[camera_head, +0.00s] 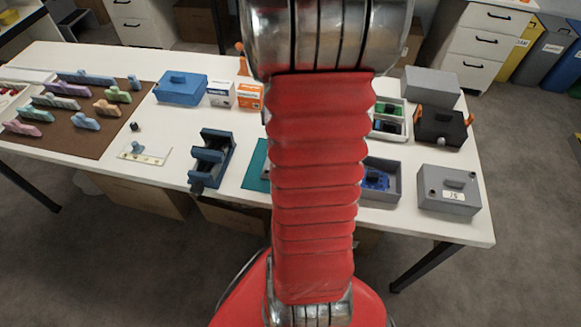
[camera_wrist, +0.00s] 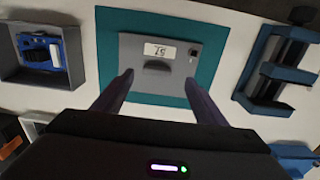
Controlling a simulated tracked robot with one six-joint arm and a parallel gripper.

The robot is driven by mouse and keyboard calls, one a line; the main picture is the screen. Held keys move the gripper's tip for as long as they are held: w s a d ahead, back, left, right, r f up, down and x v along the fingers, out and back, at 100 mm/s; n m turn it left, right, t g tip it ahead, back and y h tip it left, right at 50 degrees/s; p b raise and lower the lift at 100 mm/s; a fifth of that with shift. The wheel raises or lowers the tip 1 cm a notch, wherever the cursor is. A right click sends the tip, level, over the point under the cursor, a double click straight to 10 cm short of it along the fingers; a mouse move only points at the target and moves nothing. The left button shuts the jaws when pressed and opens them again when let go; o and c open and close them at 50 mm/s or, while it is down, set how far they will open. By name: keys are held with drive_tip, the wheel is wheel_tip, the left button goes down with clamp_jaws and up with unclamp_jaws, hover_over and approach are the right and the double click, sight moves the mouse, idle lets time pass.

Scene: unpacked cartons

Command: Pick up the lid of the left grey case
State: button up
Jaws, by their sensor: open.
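The grey lid (camera_wrist: 135,45) lies on a teal mat (camera_wrist: 113,18) in the wrist view, with a white label, a dark raised handle (camera_wrist: 157,66) and a dark knob at one corner. My gripper (camera_wrist: 158,82) is open and empty. Its fingertips appear over the lid's lower edge, one either side of the handle; their height above it is unclear. The left grey case (camera_head: 394,192) stands open with a blue device inside, and also shows in the wrist view (camera_wrist: 78,75). In the head view my arm hides the lid and gripper; only a strip of teal mat (camera_head: 254,165) shows.
A closed grey case (camera_head: 448,203) with a labelled lid stands at the table's right end. A blue-black fixture (camera_head: 212,158) stands beside the mat, also in the wrist view (camera_wrist: 278,75). A black box with orange clips (camera_head: 440,127), a grey box (camera_head: 432,84) and a blue box (camera_head: 181,90) stand farther back.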

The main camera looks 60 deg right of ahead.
drive_tip(key=shift+s+d+f, duration=0.1)
drive_tip(key=shift+s+f, duration=0.05)
drive_tip(key=shift+f, duration=1.15)
drive_tip(key=shift+s+d+f, duration=0.1)
drive_tip(key=shift+s+f, duration=0.05)
drive_tip(key=shift+f, duration=1.15)
drive_tip(key=c, duration=1.2)
